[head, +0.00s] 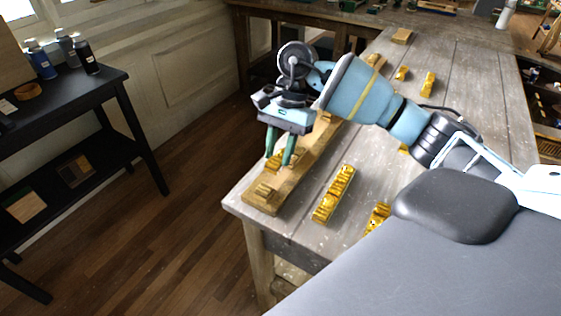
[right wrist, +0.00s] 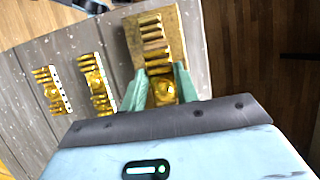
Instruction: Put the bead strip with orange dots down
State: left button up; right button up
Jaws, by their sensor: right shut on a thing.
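My right gripper (head: 279,163) is over the near end of a long wooden board (head: 308,168) on the worktable. Its green fingers are shut on a small gold strip (head: 271,161). In the right wrist view the strip (right wrist: 163,92) shows between the fingertips (right wrist: 160,88), with the board (right wrist: 133,30) under or just behind it. The fingers cover part of the strip. I cannot make out orange dots on it, nor whether it touches the board. My left gripper is not in view.
A gold ridged strip (head: 333,195) lies on the table (head: 300,217) right of the board. Another gold strip (head: 376,217) is partly hidden by my body. More gold pieces (head: 428,83) lie farther back. A black shelf (head: 110,80) with spray cans stands at left.

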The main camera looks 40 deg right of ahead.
aim_at(281, 154)
jog(key=shift+s+a, duration=0.3)
jog(key=shift+s, duration=0.1)
notch_tip(281, 154, down, 2)
jog(key=shift+f+p, duration=0.25)
jog(key=shift+p, duration=0.1)
jog(key=shift+w+f, duration=0.1)
jog(key=shift+f, duration=0.45)
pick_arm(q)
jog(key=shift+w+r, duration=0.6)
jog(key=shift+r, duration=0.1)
pick_arm(e)
jog(key=shift+f, duration=0.2)
jog(key=o, duration=1)
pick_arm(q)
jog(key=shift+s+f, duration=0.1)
pick_arm(e)
jog(key=shift+r, duration=0.15)
